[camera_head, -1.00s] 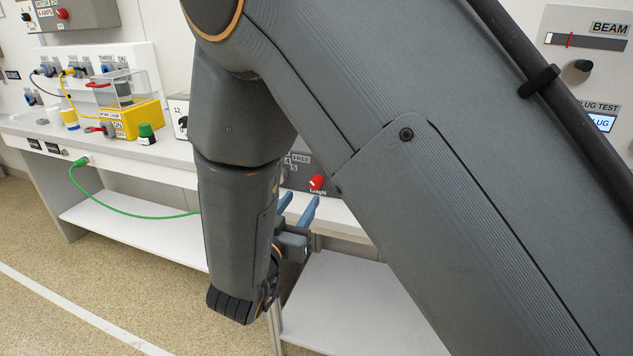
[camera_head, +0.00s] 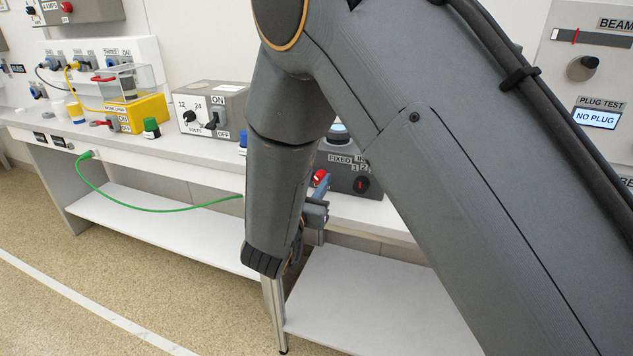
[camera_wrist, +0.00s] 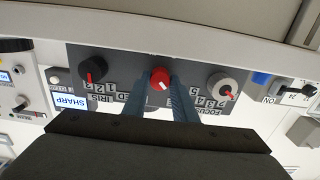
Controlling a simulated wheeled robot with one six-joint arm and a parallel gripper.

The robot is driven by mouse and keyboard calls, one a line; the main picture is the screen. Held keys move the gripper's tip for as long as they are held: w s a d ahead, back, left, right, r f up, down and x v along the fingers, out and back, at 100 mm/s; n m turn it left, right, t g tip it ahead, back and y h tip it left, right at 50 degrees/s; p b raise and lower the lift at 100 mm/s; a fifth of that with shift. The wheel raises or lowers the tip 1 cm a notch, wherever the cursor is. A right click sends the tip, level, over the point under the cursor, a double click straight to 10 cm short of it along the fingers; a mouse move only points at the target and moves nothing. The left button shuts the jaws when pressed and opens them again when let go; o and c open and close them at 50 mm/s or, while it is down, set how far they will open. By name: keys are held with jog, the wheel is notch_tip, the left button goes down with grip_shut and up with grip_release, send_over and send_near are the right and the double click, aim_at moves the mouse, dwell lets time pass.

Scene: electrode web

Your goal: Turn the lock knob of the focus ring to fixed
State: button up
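The lock knob (camera_wrist: 160,77) is red with a pale pointer mark and sits on the front of a dark box between two other knobs. In the head view the red knob (camera_head: 320,177) shows just beside my arm, with the FIXED label (camera_head: 340,159) above it. My gripper (camera_wrist: 160,84) is open, its two blue fingers on either side of the red knob in the wrist view. I cannot tell whether they touch it. The fingers hide part of the labels under the knob. The pointer's exact setting is too small to tell.
A black iris knob (camera_wrist: 92,69) and a grey focus knob (camera_wrist: 222,85) flank the red one closely. A SHARP display (camera_wrist: 69,101) is beside the iris. The volts box (camera_head: 212,108) stands on the bench, whose front edge runs close to my arm.

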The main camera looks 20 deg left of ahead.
grip_shut()
jog(key=shift+m, duration=0.4)
jog(key=m+b, duration=0.1)
jog(key=m, duration=0.2)
jog(key=shift+m+b, duration=0.3)
jog(key=shift+b, duration=0.05)
jog(key=m+b, duration=0.1)
jog(key=m, duration=0.2)
jog(key=shift+d+f+m+b, duration=0.1)
jog(key=shift+m+b, duration=0.2)
jog(key=shift+b, duration=0.1)
jog(key=m+b, duration=0.3)
jog(key=m, duration=0.2)
jog(key=shift+f+b, duration=0.1)
jog(key=shift+b, duration=0.2)
jog(key=shift+m+b, duration=1.85)
jog(key=shift+m, duration=0.65)
